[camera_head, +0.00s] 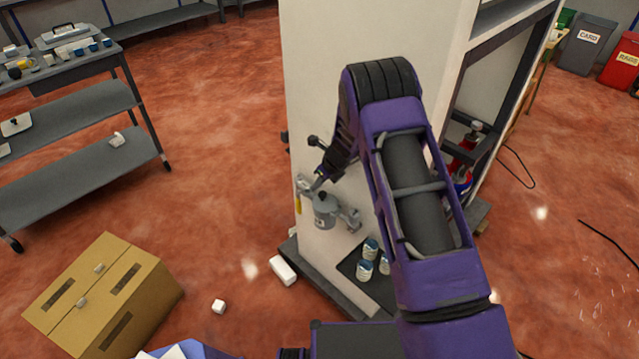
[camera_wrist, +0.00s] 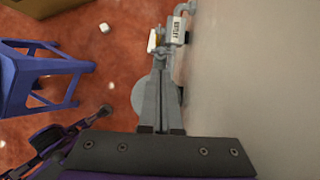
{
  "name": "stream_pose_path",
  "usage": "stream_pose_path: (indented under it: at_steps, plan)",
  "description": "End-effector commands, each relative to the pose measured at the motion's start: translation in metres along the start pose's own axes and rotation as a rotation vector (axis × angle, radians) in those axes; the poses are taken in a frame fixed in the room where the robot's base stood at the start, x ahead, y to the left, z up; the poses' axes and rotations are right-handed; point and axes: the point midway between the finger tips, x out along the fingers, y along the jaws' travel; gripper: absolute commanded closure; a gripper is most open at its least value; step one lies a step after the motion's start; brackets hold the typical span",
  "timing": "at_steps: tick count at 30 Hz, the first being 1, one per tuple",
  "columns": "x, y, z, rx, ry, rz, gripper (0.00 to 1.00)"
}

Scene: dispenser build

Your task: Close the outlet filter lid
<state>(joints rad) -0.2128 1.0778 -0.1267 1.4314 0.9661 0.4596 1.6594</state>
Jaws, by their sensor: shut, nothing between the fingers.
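The outlet filter is a grey metal fitting (camera_head: 325,211) on the side of the white cabinet in the head view, with pipework at its right. In the wrist view a grey pipe fitting with a white label (camera_wrist: 176,30) lies just beyond my fingertips. A round grey disc (camera_wrist: 140,97) shows partly behind my fingers; I cannot tell whether it is the lid or the body, nor how far the lid stands open. My gripper (camera_wrist: 161,62) is shut and empty, close over the fitting. In the head view my gripper (camera_head: 314,184) is at its upper left; contact is unclear.
A yellow handle (camera_head: 298,204) hangs beside the fitting. The white cabinet wall (camera_wrist: 250,70) stands close along my gripper's right side in the wrist view. Several cups (camera_head: 366,268) stand on a dark tray below. A blue stool (camera_wrist: 35,75) and a cardboard box (camera_head: 104,292) are nearby.

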Motion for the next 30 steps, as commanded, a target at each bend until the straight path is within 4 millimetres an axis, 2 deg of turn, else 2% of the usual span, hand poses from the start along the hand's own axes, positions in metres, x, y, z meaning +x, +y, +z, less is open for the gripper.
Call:
stream_pose_path:
  at_steps: [10,14,19,30]
  plan:
    - [0.0,0.0,0.0,0.0,0.0,0.0,1.0]
    - [-0.008,-0.001,0.001,0.0,-0.001,-0.001,1.0]
    - [-0.037,-0.001,0.001,0.0,-0.002,-0.002,1.0]
    - [-0.128,-0.001,0.001,0.0,-0.003,-0.003,1.0]
